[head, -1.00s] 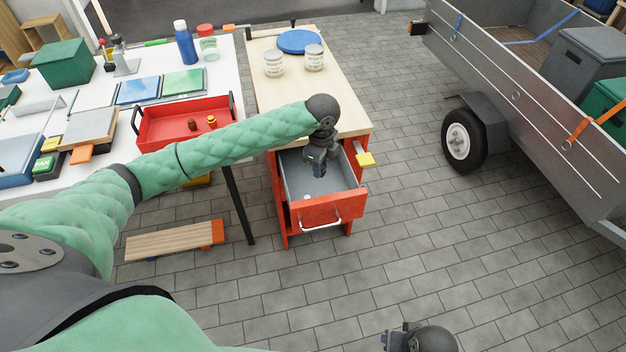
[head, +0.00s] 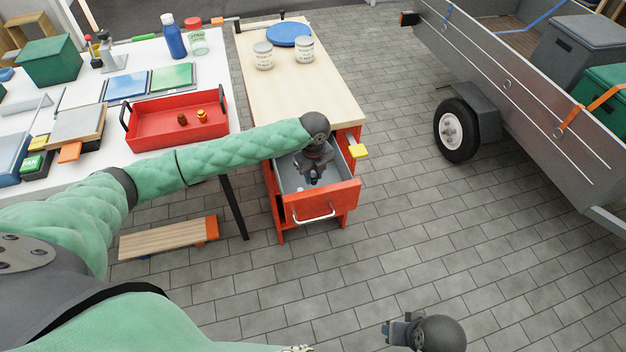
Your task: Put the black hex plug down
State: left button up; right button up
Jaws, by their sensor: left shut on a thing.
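My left gripper (head: 314,178) points down inside the open red drawer (head: 322,198) of the wooden-topped cabinet. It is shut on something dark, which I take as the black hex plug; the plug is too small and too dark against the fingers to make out. Whether it touches the drawer floor cannot be told. My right gripper (head: 392,333) is at the bottom edge, over the paved floor, away from the drawer; its finger gap is not clear.
A small white thing lies in the drawer beside my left gripper. A yellow block (head: 358,151) sticks out at the cabinet's right side. Two tins (head: 304,50) and a blue disc (head: 289,34) stand on the cabinet top. A red tray (head: 165,130) is on the white table.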

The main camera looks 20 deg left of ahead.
aim_at(313, 182)
pick_arm(q)
jog(key=shift+f, duration=1.9)
pick_arm(e)
jog(key=shift+s+d+r, duration=0.25)
jog(key=shift+d+r, duration=0.1)
pick_arm(q)
jog(key=shift+p, duration=0.3)
jog(key=o, duration=0.7)
jog(key=shift+f, duration=0.15)
pick_arm(e)
jog(key=shift+r, duration=0.1)
pick_arm(q)
notch_tip(313, 182, up, 11)
jog(key=shift+r+b, duration=0.1)
jog(key=shift+b, duration=0.8)
jog(key=shift+r, duration=0.55)
pick_arm(e)
jog(key=a+f, duration=0.1)
jog(key=w+a+f, duration=0.1)
jog(key=f, duration=0.1)
jog(key=shift+a, duration=0.15)
jog(key=shift+w+a+r, duration=0.1)
jog(key=shift+r, duration=0.1)
